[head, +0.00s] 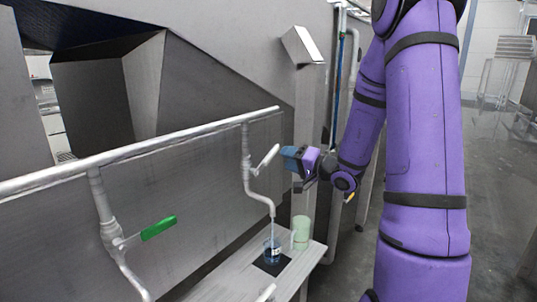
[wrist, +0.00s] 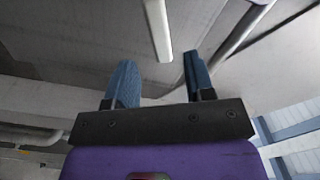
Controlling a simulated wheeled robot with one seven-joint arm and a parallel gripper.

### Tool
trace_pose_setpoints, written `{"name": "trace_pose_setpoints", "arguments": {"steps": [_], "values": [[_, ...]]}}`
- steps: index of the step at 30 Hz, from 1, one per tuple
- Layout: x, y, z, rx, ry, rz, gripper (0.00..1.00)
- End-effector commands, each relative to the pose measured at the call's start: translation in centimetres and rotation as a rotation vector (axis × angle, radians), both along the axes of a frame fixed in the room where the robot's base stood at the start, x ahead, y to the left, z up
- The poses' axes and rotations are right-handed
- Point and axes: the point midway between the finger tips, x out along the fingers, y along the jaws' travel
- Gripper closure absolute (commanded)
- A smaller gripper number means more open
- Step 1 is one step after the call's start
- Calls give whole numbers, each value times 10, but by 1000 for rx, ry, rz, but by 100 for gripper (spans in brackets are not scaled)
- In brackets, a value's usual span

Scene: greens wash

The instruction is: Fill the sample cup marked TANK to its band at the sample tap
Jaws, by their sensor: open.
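A clear cup with bluish contents and a white label (head: 272,250) stands upright on a small black pad (head: 271,264), under the spout of the sample tap (head: 262,197). The label is too small to read. A thin pale streak, like running water, joins the spout and the cup. The fill level against any band cannot be told. The tap's white lever (head: 266,159) slants up to the right. My gripper (head: 291,159) is open just right of the lever's end. In the wrist view the lever (wrist: 158,30) shows beyond and between my blue open fingertips (wrist: 159,68).
A pale green translucent cup (head: 301,232) stands right of the labelled cup on the narrow grey shelf (head: 226,285). A second valve with a green handle (head: 158,227) is at the left. A white pipe rail (head: 135,149) runs along the grey tank wall.

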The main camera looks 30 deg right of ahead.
Motion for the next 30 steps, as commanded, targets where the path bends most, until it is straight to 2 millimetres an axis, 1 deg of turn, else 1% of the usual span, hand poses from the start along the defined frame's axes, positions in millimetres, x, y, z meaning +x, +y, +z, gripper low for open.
{"name": "trace_pose_setpoints", "arguments": {"steps": [1, 6, 12, 18, 26, 27, 29, 30], "values": [[9, 4, 0, 0, -1, 4, 51], [38, 14, 0, 0, 0, 4, 51], [64, 23, 0, 1, 0, 1, 51], [75, 28, 0, 1, 1, 1, 51], [76, 28, 0, 1, 0, 0, 51], [76, 28, 0, 1, 0, 0, 53], [76, 28, 0, 0, 0, 0, 67], [76, 28, 0, 0, 0, 0, 76]]}}
